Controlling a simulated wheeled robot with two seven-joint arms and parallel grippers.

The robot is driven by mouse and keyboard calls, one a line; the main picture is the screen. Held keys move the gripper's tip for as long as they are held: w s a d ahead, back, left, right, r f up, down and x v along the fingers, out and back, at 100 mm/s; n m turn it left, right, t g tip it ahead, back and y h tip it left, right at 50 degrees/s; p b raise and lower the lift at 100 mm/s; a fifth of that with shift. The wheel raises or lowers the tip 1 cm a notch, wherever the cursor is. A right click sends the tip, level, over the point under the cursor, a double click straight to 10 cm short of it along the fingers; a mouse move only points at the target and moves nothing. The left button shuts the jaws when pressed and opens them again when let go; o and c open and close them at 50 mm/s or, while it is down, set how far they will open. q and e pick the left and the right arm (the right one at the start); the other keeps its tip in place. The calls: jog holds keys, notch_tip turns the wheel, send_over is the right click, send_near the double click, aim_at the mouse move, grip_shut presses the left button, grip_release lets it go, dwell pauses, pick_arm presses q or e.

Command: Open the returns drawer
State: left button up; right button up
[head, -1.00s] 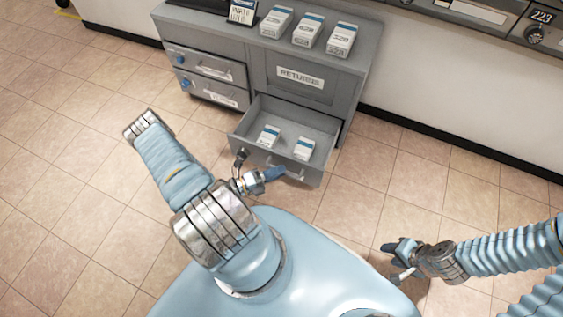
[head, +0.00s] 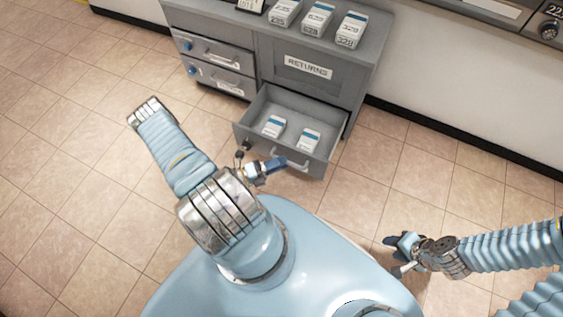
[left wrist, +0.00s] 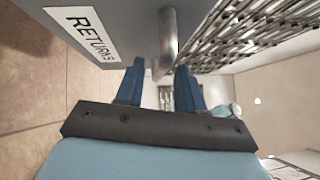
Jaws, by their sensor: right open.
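The returns drawer (head: 318,158) is a grey drawer under the cabinet panel labelled RETURNS (head: 308,67). It stands pulled out, and its inside shows two white boxes with blue stripes (head: 273,126). A bar handle (head: 291,164) is on its front. My left gripper (head: 281,163) is at this front, beside the handle. In the left wrist view the blue fingers (left wrist: 158,84) are apart, with the grey handle bar (left wrist: 168,42) just beyond and between them; a RETURNS label (left wrist: 85,32) is beside it. My right gripper (head: 393,254) is open and empty, low at the right.
Two smaller drawers (head: 216,66) to the left are shut. Several white boxes (head: 318,18) stand on the cabinet top. The tiled floor (head: 420,180) right of the drawer is clear.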

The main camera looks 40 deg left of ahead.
pick_arm(q)
jog(key=b+v, duration=0.1)
jog(key=v, duration=1.2)
jog(key=shift+w, duration=0.1)
